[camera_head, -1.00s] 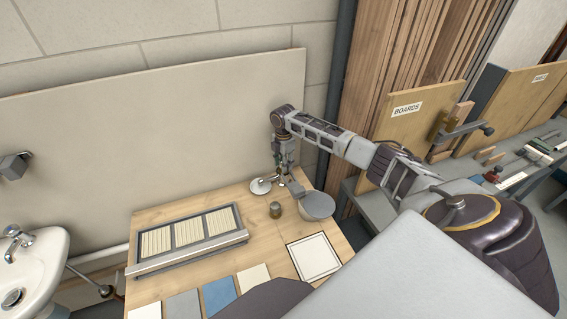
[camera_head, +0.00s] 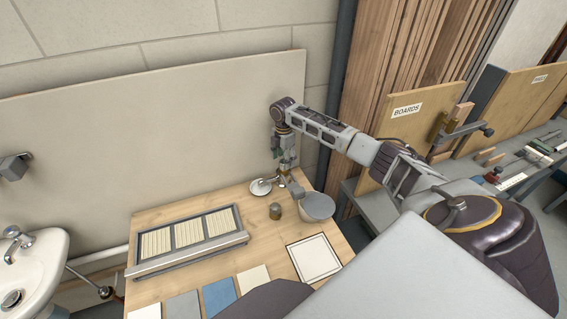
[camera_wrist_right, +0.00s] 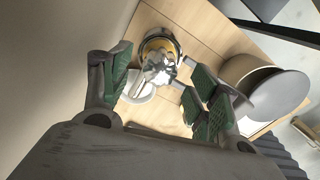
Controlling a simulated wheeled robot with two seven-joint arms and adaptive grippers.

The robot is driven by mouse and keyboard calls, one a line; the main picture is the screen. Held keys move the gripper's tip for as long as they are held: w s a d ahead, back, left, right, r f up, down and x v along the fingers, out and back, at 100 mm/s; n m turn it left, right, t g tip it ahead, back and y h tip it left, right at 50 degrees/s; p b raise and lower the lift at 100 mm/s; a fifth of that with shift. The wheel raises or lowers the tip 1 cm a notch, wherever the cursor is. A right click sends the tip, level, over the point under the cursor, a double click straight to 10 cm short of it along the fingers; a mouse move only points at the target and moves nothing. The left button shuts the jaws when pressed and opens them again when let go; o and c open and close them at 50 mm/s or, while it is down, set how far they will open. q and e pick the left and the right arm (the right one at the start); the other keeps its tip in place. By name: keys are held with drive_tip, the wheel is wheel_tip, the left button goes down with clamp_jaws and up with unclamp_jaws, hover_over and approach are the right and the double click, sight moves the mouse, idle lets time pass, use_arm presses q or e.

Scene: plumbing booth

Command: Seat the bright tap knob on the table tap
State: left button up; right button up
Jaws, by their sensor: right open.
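My right gripper (camera_wrist_right: 155,82) is open, its green-padded fingers on either side of a shiny chrome tap knob (camera_wrist_right: 160,68). The knob is over a round body with a brass-coloured ring and a silver rim (camera_wrist_right: 158,36), apparently the table tap. I cannot tell whether the knob is fully down on it. In the head view the right gripper (camera_head: 287,168) points down over the back right of the table and hides most of the knob and tap. My left gripper is not in view.
A grey bowl-like vessel (camera_head: 318,207) and a small brass-brown cylinder (camera_head: 275,211) stand near the right gripper. A round white dish (camera_head: 261,187) lies behind. A slatted rack (camera_head: 187,240) and flat tiles (camera_head: 219,298) occupy the table's left and front. The backboard (camera_head: 170,130) is close behind.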

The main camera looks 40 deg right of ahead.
wheel_tip(320, 180, up, 9)
idle(0.5)
idle(1.0)
wheel_tip(320, 180, up, 9)
drive_tip(key=p, duration=0.9)
drive_tip(key=shift+r+p, duration=0.4)
drive_tip(key=shift+p, duration=0.2)
